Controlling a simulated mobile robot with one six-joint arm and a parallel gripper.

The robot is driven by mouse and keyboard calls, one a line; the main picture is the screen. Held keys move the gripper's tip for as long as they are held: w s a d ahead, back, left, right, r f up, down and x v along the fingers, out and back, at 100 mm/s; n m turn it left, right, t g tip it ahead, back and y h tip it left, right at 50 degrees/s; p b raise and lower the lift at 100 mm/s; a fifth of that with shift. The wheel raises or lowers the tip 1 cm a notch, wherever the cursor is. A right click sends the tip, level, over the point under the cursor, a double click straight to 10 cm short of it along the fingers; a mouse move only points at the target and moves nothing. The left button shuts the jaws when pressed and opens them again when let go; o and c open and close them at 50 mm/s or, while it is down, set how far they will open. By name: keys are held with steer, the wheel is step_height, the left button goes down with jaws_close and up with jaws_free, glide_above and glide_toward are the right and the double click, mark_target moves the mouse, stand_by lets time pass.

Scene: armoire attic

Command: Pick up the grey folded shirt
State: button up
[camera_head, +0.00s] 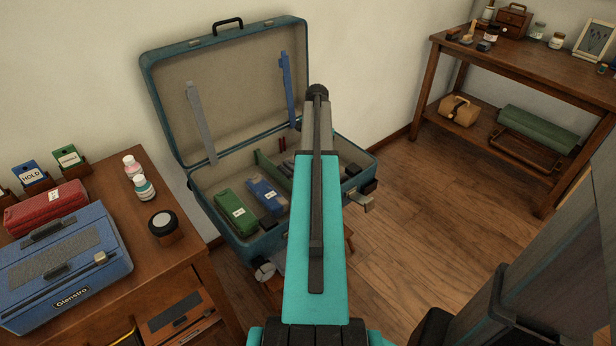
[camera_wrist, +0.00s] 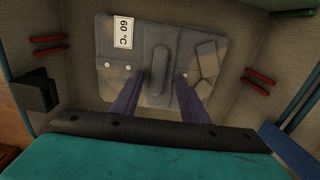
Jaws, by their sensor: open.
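In the wrist view, the grey folded shirt (camera_wrist: 180,45) lies flat on the lining of the open suitcase (camera_head: 251,250). It carries a white tag reading "60 °C" and a darker raised strip down its middle. My gripper (camera_wrist: 162,80) is open and empty over the shirt, with one finger on each side of the raised strip. I cannot tell whether the fingertips touch the cloth. In the head view, my arm hides the shirt and the gripper.
Green (camera_head: 236,212) and blue (camera_head: 267,194) folded items lie in the suitcase's left part, beside a green divider. Red clips (camera_wrist: 49,44) and a black block (camera_wrist: 35,92) flank the shirt. A wooden desk (camera_head: 180,255) stands left, a shelf table (camera_head: 520,75) right.

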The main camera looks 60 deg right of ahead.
steer(key=shift+f, duration=0.35)
steer(key=shift+c, duration=0.5)
jaws_close()
